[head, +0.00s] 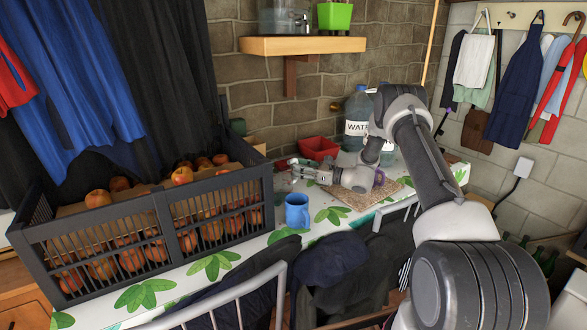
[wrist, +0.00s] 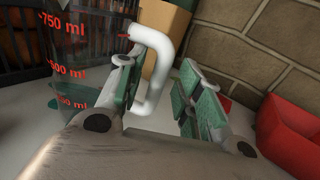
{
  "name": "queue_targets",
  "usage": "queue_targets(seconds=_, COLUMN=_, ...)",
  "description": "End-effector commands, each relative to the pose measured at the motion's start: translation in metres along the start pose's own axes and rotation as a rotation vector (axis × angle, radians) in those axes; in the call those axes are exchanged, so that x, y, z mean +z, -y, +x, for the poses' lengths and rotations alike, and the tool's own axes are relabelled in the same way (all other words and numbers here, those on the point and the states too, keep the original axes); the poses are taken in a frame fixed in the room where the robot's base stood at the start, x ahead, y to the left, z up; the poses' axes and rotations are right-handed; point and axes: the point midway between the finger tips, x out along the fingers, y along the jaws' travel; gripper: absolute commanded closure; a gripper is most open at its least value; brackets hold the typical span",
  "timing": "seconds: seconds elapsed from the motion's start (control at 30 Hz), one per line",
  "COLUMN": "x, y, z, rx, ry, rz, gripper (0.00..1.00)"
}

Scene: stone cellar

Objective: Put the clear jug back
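The clear jug (wrist: 68,75) has red millilitre marks and a thick white handle (wrist: 160,60). In the wrist view it stands upright at the left on the white tabletop, its handle towards me. My gripper (wrist: 163,85) is open, with one finger inside the handle loop and the other to the right of it. The handle is between the fingers, with a gap on the right side. In the head view my gripper (head: 292,169) is low over the table, right of the crate; the jug is hard to make out there.
A dark slatted crate of fruit (head: 160,210) fills the table's left. A blue mug (head: 297,210) stands in front of my gripper, a red container (head: 319,148) behind it. A large water bottle (head: 356,115) stands by the wall. A wooden shelf (head: 300,46) holds a clear container and a green pot.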

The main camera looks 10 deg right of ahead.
Motion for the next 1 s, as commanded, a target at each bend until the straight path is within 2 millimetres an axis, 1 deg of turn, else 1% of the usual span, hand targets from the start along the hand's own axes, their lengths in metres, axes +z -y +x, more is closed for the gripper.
queue_targets(seconds=0.03, x=0.000, y=0.001, z=-0.013, rx=-0.003, ry=0.000, rz=0.000, gripper=0.64)
queue_targets(seconds=0.1, x=0.000, y=0.001, z=-0.030, rx=-0.003, ry=-0.001, rz=0.002, gripper=0.64)
queue_targets(seconds=0.2, x=0.000, y=0.001, z=-0.052, rx=-0.003, ry=-0.001, rz=0.001, gripper=0.64)
queue_targets(seconds=0.3, x=0.000, y=0.001, z=-0.069, rx=-0.002, ry=0.001, rz=-0.001, gripper=0.64)
queue_targets(seconds=0.4, x=0.000, y=0.001, z=-0.082, rx=-0.002, ry=0.000, rz=0.000, gripper=0.64)
queue_targets(seconds=0.5, x=0.000, y=0.000, z=-0.087, rx=0.000, ry=0.000, rz=0.000, gripper=0.64)
queue_targets(seconds=0.67, x=0.004, y=-0.002, z=-0.089, rx=0.009, ry=-0.005, rz=-0.009, gripper=0.64)
queue_targets(seconds=0.77, x=0.021, y=-0.014, z=-0.086, rx=0.051, ry=-0.031, rz=-0.050, gripper=0.64)
queue_targets(seconds=0.83, x=0.047, y=-0.033, z=-0.083, rx=0.114, ry=-0.071, rz=-0.114, gripper=0.64)
queue_targets(seconds=0.87, x=0.061, y=-0.045, z=-0.082, rx=0.153, ry=-0.097, rz=-0.153, gripper=0.64)
queue_targets(seconds=0.9, x=0.081, y=-0.064, z=-0.083, rx=0.209, ry=-0.134, rz=-0.214, gripper=0.64)
queue_targets(seconds=0.93, x=0.095, y=-0.079, z=-0.085, rx=0.254, ry=-0.164, rz=-0.262, gripper=0.64)
queue_targets(seconds=0.97, x=0.108, y=-0.095, z=-0.088, rx=0.300, ry=-0.195, rz=-0.312, gripper=0.64)
queue_targets(seconds=1.0, x=0.125, y=-0.115, z=-0.094, rx=0.359, ry=-0.235, rz=-0.380, gripper=0.64)
